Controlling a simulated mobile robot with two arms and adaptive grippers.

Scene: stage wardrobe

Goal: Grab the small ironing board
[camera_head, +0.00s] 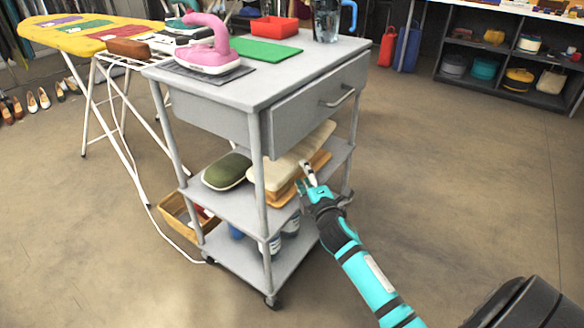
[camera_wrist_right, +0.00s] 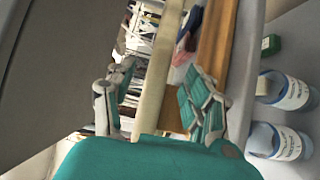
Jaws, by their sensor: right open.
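The small ironing board (camera_head: 290,158), with a cream padded top and a wooden base, lies on the middle shelf of the grey cart (camera_head: 262,85). It sticks out a little at the shelf's right side. My right gripper (camera_head: 325,187) is at its near end. In the right wrist view, the cream top (camera_wrist_right: 162,65) runs as a strip between the open fingers of the right gripper (camera_wrist_right: 160,90), with the wooden base (camera_wrist_right: 213,45) to its right, partly behind one finger. Contact cannot be told. My left gripper is not in view.
A green pressing cushion (camera_head: 227,171) lies left of the board on the same shelf. A partly open drawer (camera_head: 320,105) hangs above. Bottles (camera_wrist_right: 285,90) stand on the bottom shelf. A pink iron (camera_head: 208,50) stands on top. The floor to the right is clear.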

